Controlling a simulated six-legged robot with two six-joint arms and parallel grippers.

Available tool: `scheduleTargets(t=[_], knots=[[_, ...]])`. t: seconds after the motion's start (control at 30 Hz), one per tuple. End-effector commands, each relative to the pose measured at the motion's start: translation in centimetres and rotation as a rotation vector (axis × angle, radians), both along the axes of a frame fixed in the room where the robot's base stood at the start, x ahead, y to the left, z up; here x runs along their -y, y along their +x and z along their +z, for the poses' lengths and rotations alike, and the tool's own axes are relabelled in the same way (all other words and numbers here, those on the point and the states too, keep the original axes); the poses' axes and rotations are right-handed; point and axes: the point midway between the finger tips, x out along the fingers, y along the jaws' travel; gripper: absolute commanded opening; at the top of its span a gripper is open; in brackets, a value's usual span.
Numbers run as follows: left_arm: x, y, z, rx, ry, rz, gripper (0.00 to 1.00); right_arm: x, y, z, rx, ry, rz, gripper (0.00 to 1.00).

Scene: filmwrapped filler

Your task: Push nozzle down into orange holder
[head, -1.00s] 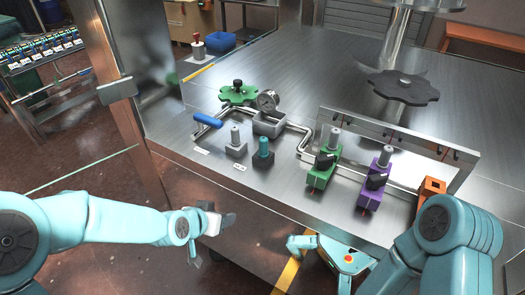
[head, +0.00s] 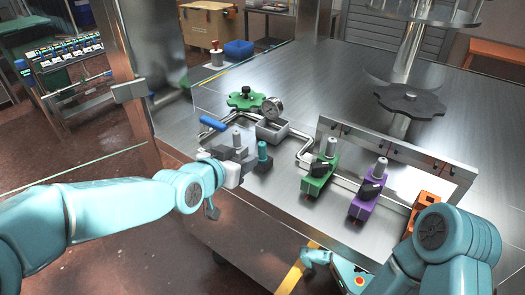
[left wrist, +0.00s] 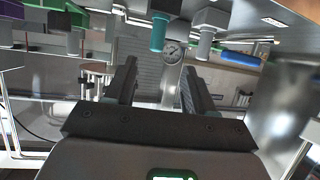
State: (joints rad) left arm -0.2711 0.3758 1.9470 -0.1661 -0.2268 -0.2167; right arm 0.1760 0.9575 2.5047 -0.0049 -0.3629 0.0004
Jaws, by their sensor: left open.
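The orange holder (head: 428,200) stands at the right end of the bench, partly hidden behind my right arm. Several nozzle-like uprights stand along the bench front: a grey one (head: 237,139), a teal one (head: 263,152), one on a green block (head: 331,148) and one on a purple block (head: 380,167). My left gripper (head: 240,162) is open beside the grey one, at the front edge. In the left wrist view, the gap between my open fingers (left wrist: 156,88) is empty. The grey (left wrist: 205,43) and teal (left wrist: 158,32) uprights show above, apart from them. My right gripper is not seen.
A bent metal pipe with a blue handle (head: 213,123), a gauge (head: 272,107) and a green handwheel (head: 246,100) lie behind the uprights. A metal frame (head: 400,143) rises at right.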

Motion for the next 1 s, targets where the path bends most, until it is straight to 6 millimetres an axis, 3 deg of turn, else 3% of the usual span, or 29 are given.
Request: scheduleTargets(t=[0.23,0.43,0.73,1.0], knots=[[2.3,4.3,-1.8,-0.002,0.001,0.001,0.54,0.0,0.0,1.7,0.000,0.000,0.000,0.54],[3.0,5.5,-2.5,-0.002,0.000,0.003,0.54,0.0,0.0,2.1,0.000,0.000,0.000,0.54],[5.3,8.7,-3.7,-0.001,0.001,0.004,0.54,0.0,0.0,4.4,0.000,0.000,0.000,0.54],[5.6,9.4,-4.3,-0.001,0.000,0.004,0.54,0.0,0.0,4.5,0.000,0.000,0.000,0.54]])
